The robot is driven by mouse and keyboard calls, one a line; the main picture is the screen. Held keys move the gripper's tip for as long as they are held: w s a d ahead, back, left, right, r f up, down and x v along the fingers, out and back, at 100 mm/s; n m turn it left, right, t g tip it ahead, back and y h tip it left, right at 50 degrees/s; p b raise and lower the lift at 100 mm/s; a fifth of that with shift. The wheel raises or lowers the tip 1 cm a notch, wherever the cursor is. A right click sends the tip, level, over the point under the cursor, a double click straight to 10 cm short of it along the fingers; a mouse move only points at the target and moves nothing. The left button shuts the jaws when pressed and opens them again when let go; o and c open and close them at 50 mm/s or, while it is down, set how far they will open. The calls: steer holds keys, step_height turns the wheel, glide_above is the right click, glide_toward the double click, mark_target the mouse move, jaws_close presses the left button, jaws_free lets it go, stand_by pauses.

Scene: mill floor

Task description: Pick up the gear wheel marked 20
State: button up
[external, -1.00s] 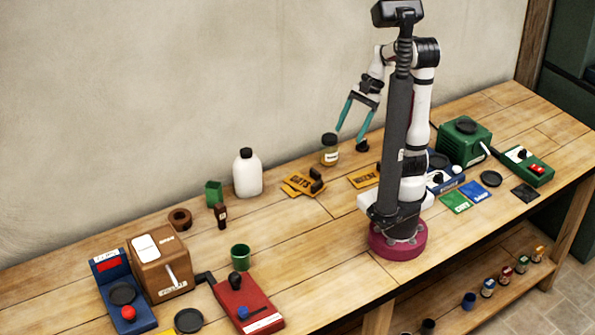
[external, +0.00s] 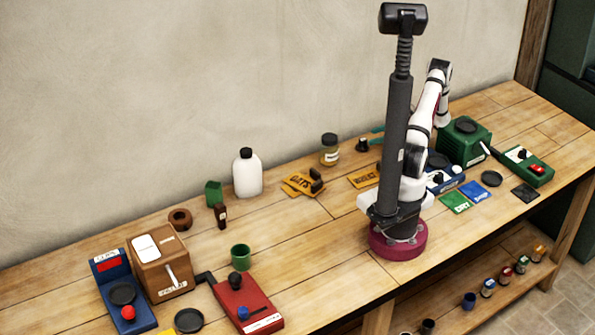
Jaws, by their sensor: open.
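I cannot make out a gear wheel marked 20; no such marking is readable in the external view. A flat dark disc (external: 490,178) lies on the bench to the right, and another dark disc (external: 189,320) lies at the front left.
A jar (external: 329,150) and a white bottle (external: 247,174) stand along the back. A green machine (external: 465,142) is right of my arm. A brown grinder (external: 160,262), a blue scale (external: 112,270) and a red device (external: 248,305) fill the left. The middle front is clear.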

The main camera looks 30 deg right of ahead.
mark_target(364, 139)
steer(key=x, duration=0.4)
jaws_close()
